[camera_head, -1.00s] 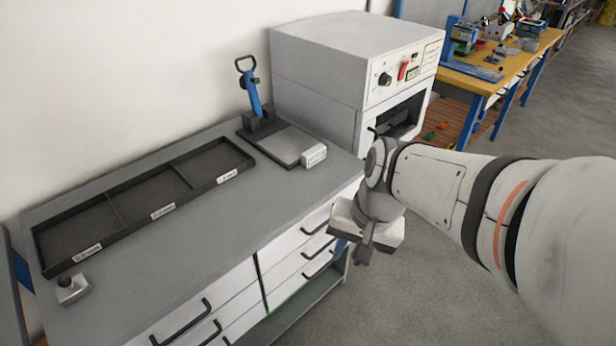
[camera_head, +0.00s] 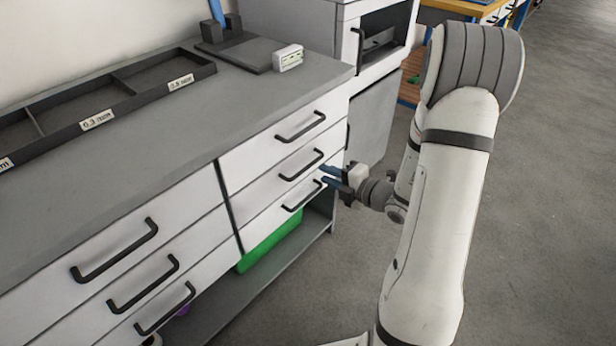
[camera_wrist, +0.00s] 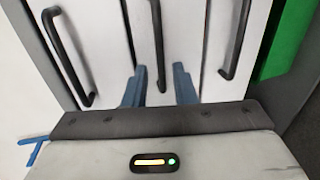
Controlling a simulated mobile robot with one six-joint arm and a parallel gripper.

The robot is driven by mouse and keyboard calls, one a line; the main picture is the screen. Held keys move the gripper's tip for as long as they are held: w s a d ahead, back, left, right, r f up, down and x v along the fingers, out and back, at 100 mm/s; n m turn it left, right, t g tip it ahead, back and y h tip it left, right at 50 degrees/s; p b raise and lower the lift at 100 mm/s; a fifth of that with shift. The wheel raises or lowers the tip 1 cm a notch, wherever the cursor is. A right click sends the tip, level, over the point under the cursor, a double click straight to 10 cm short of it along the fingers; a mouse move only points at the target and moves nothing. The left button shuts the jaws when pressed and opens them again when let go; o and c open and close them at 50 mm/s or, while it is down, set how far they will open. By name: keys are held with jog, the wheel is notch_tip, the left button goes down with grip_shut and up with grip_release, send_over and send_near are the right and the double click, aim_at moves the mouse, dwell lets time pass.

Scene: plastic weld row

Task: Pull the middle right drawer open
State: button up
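The middle right drawer (camera_head: 270,190) is a white front in the right-hand stack of three, flush with its neighbours. Its dark bar handle (camera_head: 301,166) also shows in the wrist view as the centre handle (camera_wrist: 157,45). My gripper (camera_head: 328,176) is just in front of the right end of that handle, its blue fingers pointing at the drawers. In the wrist view my gripper (camera_wrist: 158,88) is open, one finger on each side of the handle's near end. No contact with the handle shows, and I cannot tell the exact depth gap.
The top right handle (camera_head: 301,126) and bottom right handle (camera_head: 302,196) lie close above and below. A green bin (camera_head: 268,245) sits on the lower shelf (camera_head: 290,270). A grey-white cabinet machine (camera_head: 373,115) stands to the right. The floor (camera_head: 540,200) at right is clear.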

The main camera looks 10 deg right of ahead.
aim_at(308, 166)
jog(key=b+x, duration=0.2)
jog(key=x, duration=0.5)
jog(key=shift+w+a, duration=0.15)
jog(key=shift+w, duration=0.1)
jog(key=shift+c, duration=0.4)
grip_shut()
jog(key=shift+f, duration=0.1)
